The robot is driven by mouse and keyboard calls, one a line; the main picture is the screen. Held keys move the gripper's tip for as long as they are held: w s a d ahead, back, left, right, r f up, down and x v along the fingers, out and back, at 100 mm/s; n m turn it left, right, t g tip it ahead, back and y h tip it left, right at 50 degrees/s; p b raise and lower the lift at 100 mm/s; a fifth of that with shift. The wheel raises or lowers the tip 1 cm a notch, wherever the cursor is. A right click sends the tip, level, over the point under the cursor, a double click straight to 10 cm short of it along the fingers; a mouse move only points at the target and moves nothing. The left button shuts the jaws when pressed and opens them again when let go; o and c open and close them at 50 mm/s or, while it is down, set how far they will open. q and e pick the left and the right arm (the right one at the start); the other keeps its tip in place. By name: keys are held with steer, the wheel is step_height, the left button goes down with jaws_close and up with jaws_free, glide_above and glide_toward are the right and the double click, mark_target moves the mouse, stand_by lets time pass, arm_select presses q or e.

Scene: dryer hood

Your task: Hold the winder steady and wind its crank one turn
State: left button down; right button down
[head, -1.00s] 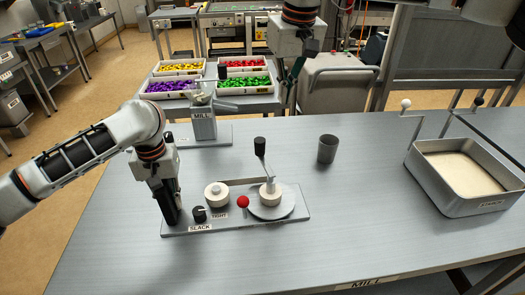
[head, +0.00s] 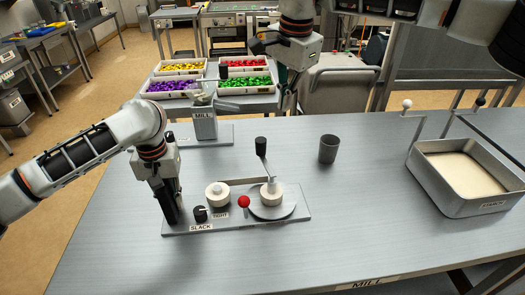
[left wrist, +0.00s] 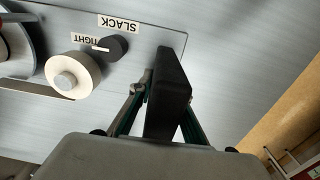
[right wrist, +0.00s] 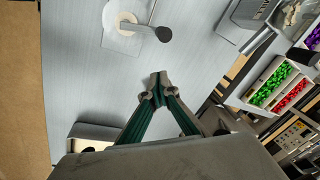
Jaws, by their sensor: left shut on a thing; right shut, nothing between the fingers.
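The winder (head: 290,213) is a grey plate on the bench with a left spool (head: 217,194), a right spool on a disc, a red ball knob (head: 243,201) and a dark SLACK/TIGHT dial (head: 200,214). Its crank (head: 261,142) has a black grip, standing up behind the right spool. My left gripper (head: 172,214) is shut on the winder's black upright block (left wrist: 168,95) at the plate's left end. My right gripper (right wrist: 158,88) is shut and empty, in the air beyond the winder and apart from the crank. The crank also shows in the right wrist view (right wrist: 163,34).
A grey cup (head: 328,149) stands behind and right of the winder. A metal tray of pale powder (head: 450,196) is at the right. The mill (head: 205,124) stands at the back left. Parts bins (head: 180,70) are on a table beyond. The front of the bench is clear.

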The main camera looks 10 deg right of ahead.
step_height(320, 180, down, 12)
steer(key=m, duration=2.5)
steer(key=shift+w+d+f+m+h, duration=0.2)
steer(key=shift+w+f+m+h, duration=0.1)
steer(key=shift+w+m, duration=0.15)
steer(key=shift+r, duration=0.1)
